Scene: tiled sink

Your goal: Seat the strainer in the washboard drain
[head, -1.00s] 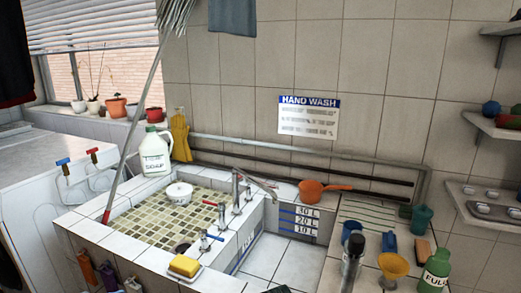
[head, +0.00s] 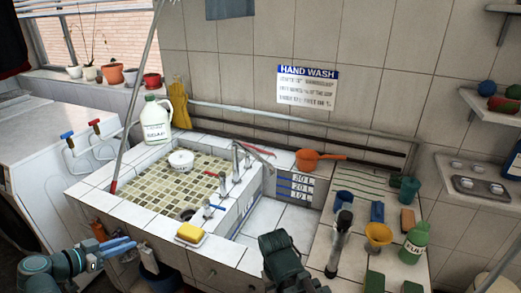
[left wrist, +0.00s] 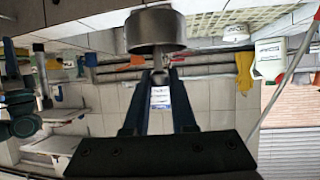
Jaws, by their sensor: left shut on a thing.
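My left gripper (head: 120,246) is at the lower left of the head view, in front of the tiled sink and outside it. In the left wrist view, where the scene looks upside down, its fingers (left wrist: 160,80) are shut on the strainer (left wrist: 155,30), a grey metal cup with a narrower stem. I cannot clearly make out the strainer in the head view. The drain (head: 186,214) is a dark round hole at the near corner of the tiled washboard (head: 160,190), and it looks uncovered. My right arm (head: 284,262) is at the bottom middle; its fingertips are unclear.
A white lidded pot (head: 181,162) stands on the washboard. A yellow sponge (head: 190,232) lies on the front ledge near the drain. Taps (head: 222,182) line the washboard's right edge. A tall bottle (head: 340,240), yellow funnel (head: 377,236) and green bottle (head: 415,243) crowd the right counter.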

